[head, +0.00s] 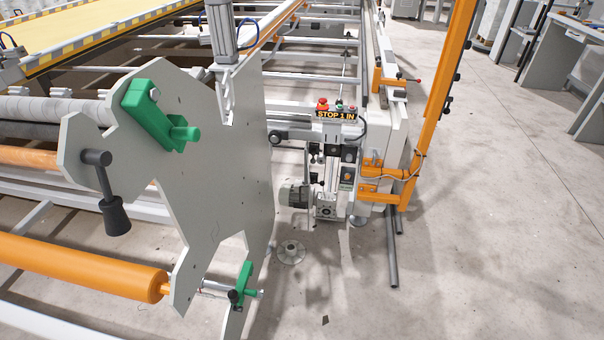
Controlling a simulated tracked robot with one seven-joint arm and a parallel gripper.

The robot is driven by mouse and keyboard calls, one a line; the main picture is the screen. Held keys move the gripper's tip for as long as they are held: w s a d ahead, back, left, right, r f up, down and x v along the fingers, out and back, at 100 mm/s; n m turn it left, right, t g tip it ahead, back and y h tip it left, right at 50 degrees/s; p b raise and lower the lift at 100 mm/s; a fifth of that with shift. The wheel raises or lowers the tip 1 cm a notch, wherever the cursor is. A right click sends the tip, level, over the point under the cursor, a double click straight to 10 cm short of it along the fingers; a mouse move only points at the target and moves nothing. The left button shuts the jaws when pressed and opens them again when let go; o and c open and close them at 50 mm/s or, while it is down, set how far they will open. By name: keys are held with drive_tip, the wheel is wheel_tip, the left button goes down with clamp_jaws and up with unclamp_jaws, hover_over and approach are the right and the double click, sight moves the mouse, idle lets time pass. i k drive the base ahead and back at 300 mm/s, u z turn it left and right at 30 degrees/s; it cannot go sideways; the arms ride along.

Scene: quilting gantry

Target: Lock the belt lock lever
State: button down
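No label marks the belt lock lever, so I cannot tell for certain which part it is. A large green lever (148,112) with a round green grip pointing right sits high on the grey side plate (205,165). A smaller green lever (245,280) with a black knob sits low on the plate, beside the orange roller's end. A black crank handle (107,190) hangs down at the plate's left. My gripper is not in view.
The orange roller (85,266) runs left from the plate. A control box (336,114) marked "STOP 1 IN" stands behind the plate with a red button. An orange post (438,90) rises to its right. The floor (500,210) at the right is clear.

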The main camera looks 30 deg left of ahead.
sight(322, 183)
drive_tip(key=u, duration=1.5)
drive_tip(key=i, duration=1.5)
drive_tip(key=u, duration=0.05)
